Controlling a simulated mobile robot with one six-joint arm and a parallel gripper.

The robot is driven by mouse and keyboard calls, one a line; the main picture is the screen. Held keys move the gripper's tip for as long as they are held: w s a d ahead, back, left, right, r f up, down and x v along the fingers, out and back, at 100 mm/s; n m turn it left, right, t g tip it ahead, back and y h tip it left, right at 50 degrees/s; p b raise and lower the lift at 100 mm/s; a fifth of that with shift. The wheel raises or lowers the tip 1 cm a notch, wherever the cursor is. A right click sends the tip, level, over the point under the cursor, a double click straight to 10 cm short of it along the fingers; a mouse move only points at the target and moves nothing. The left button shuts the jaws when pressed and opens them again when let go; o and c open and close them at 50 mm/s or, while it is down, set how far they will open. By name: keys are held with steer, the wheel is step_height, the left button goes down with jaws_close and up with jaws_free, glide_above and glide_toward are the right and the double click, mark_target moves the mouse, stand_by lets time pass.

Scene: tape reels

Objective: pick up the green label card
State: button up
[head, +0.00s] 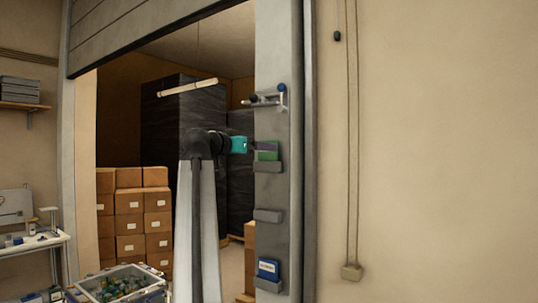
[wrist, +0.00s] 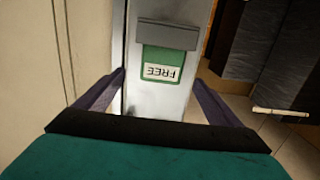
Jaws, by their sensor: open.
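The green label card (wrist: 161,66) sits in a grey holder (wrist: 168,36) on the metal door post in the wrist view. Its white panel reads FREE, upside down in this view. In the head view the card (head: 268,156) shows above its holder (head: 268,167), partly hidden by my gripper (head: 258,148). My gripper (wrist: 159,77) is open. Its two dark purple fingers lie either side of the card in the wrist view, with gaps on both sides. I cannot tell how far the fingertips are from the card in depth.
Below on the post are an empty-looking holder (head: 268,216) and a holder with a blue card (head: 268,269). A bracket with a latch (head: 268,98) juts out above. Stacked boxes (head: 130,215) and a bin of small items (head: 122,284) stand to the left.

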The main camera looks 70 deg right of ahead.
mark_target(268, 156)
steer(key=shift+s+d, duration=0.1)
steer(key=shift+d, duration=0.1)
steer(key=shift+d, duration=0.1)
steer(key=p+x, duration=0.3)
steer(key=x, duration=0.2)
steer(key=shift+r, duration=0.15)
stand_by(0.7)
steer(key=c, duration=1.1)
steer(key=shift+c, duration=0.2)
steer(key=shift+r, duration=0.1)
